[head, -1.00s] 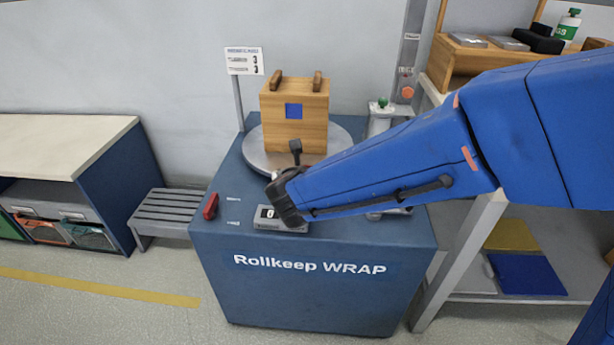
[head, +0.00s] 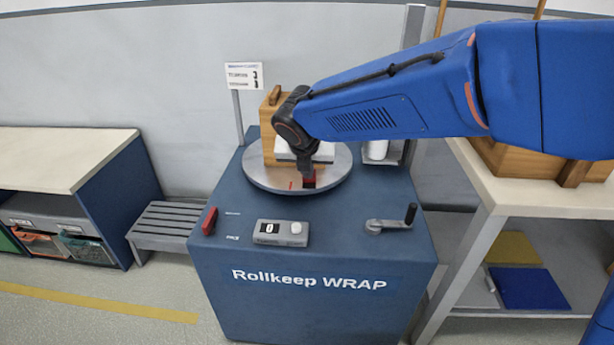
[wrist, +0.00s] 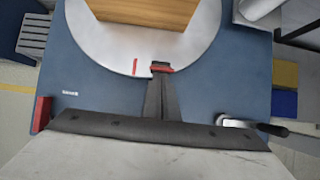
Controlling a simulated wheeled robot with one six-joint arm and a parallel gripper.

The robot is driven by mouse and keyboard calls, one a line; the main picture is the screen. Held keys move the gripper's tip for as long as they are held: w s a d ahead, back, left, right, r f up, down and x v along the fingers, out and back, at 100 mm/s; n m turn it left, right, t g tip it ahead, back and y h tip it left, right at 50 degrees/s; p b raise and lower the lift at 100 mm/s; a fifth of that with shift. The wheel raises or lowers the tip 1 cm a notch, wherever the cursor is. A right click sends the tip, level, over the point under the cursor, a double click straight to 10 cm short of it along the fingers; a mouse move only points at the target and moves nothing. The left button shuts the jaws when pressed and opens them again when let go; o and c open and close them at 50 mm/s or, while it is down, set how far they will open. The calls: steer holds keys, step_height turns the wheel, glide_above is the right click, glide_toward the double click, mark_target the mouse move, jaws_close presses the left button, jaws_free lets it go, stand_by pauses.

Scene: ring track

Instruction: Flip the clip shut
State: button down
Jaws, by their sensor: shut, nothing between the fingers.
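A small red and dark piece that looks like the clip (head: 309,178) sits at the front rim of the round grey turntable (head: 262,180). In the wrist view the clip (wrist: 161,68) lies at the turntable's near rim, right at my fingertips. My gripper (head: 306,170) is shut with nothing between its fingers and points down at the clip; its narrow fingers (wrist: 160,78) reach up to it in the wrist view. I cannot tell whether they touch. My fingers hide part of the clip, and its flap position is unclear.
A wooden box (head: 268,150) stands on the turntable behind my gripper, mostly hidden. The blue machine top holds a red lever (head: 209,221), a grey counter box (head: 280,232) and a crank (head: 390,220). A red mark (wrist: 135,67) lies left of the clip.

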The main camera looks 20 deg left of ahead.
steer(key=shift+w+a+r+g, duration=0.15)
steer(key=shift+w+r+g, duration=0.15)
steer(key=shift+w+g, duration=0.3)
steer(key=shift+r, duration=0.1)
steer(key=shift+r, duration=0.7)
steer(key=shift+s, duration=0.1)
